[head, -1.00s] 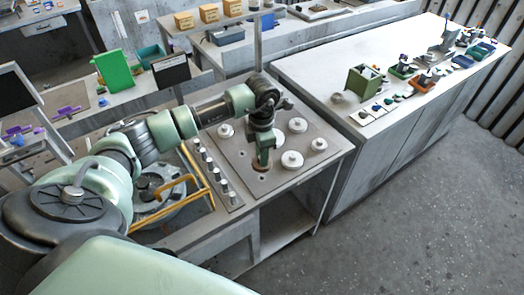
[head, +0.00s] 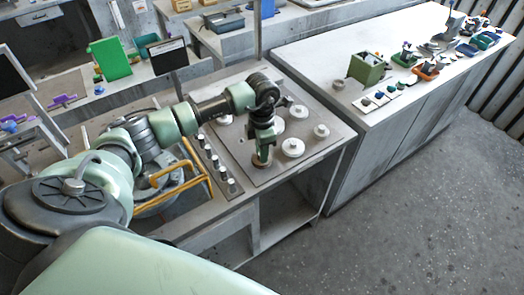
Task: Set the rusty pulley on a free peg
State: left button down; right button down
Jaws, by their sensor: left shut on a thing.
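The rusty pulley (head: 262,164) is a small brown disc, mostly hidden under the fingers of my left gripper (head: 263,157). The gripper points down and is shut on the pulley over the front part of the grey peg plate (head: 238,165). I cannot tell whether the pulley touches the plate or sits around a peg. Several pale metal pulleys stand on the plate, among them a near one (head: 293,147) and a right one (head: 321,131). My right gripper is not in view.
A row of small metal knobs (head: 215,160) and a yellow tubular frame (head: 185,180) lie left of the plate. A white-topped cabinet (head: 330,70) with a green box (head: 366,68) and small parts stands to the right. Grey floor is clear at front right.

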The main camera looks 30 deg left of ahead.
pick_arm(q)
jog(key=shift+f+b, duration=0.15)
jog(key=shift+b, duration=0.2)
dwell(0.4)
dwell(0.4)
jog(key=shift+f, duration=0.15)
jog(key=shift+f+b, duration=0.4)
jog(key=shift+b, duration=0.2)
jog(key=shift+f, duration=0.1)
jog(key=shift+f+b, duration=0.4)
jog(key=shift+b, duration=0.1)
jog(key=c, duration=1.1)
grip_release()
jog(key=shift+c, duration=0.2)
